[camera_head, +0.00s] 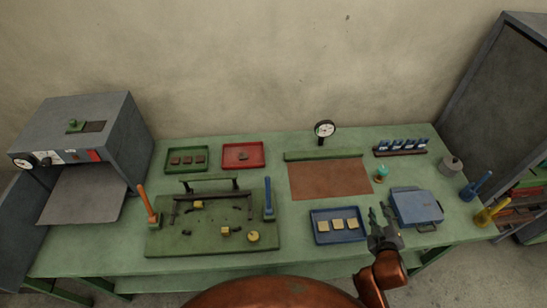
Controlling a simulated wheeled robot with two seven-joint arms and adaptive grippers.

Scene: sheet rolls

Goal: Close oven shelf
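The oven (88,125) is a grey box at the left end of the green table, with gauges and a red patch on its front panel. A flat grey shelf (85,195) sticks out from below that panel, pulled out toward the front. My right gripper (380,212) is far from it, at the right front of the table between a blue tray and a blue box. Its fingers look apart, with nothing seen between them. My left gripper is not in view.
A green fixture board (215,238) with an orange lever (148,206) and a blue lever (269,200) stands right of the shelf. The blue tray (325,238) holds tan squares. The blue box (416,207) is beside my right gripper. A brown mat (330,178) lies bare.

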